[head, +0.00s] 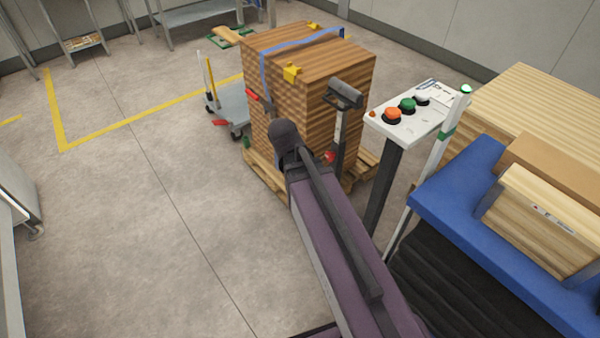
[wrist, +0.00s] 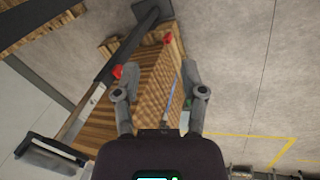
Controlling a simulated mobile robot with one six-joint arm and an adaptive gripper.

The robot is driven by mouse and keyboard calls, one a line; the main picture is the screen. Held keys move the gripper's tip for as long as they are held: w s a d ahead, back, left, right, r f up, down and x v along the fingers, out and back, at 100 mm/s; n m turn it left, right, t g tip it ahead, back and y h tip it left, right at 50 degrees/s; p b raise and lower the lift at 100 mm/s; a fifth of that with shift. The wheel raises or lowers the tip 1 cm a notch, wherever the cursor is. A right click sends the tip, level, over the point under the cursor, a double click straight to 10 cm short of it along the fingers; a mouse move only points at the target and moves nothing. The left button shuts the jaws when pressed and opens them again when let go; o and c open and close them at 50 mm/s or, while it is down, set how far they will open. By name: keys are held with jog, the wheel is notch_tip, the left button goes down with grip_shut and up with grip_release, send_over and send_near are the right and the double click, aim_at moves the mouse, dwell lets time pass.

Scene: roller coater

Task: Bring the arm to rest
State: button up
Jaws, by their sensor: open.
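My gripper (wrist: 159,70) shows in the wrist view with its two grey fingers spread apart. Nothing is held between them. Beyond the fingers is a strapped stack of brown boards (wrist: 160,88), which looks apart from them, though the gap is hard to judge. In the head view my purple and dark arm reaches up from the bottom middle, its dark rounded end in front of the strapped stack (head: 262,115). I cannot make out the gripper's fingers in the head view.
Close to the arm are a dark upright handle (head: 343,92), a control panel (head: 412,112) on a post, and a blue surface (head: 450,185) bearing wood at right. The floor (head: 140,220) at left is clear.

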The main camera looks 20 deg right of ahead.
jog(key=shift+s+a, duration=0.1)
jog(key=shift+r, duration=0.1)
dwell(0.3)
jog(key=s+a+r+y+p, duration=0.1)
jog(key=s+r+p, duration=0.1)
jog(key=r+p, duration=0.3)
jog(key=s+a+r+y+p, duration=0.2)
jog(key=r+p, duration=0.3)
jog(key=p, duration=0.1)
jog(key=shift+a+r+g, duration=0.15)
jog(key=shift+a+g, duration=0.15)
jog(key=shift+w, duration=0.1)
dwell(1.2)
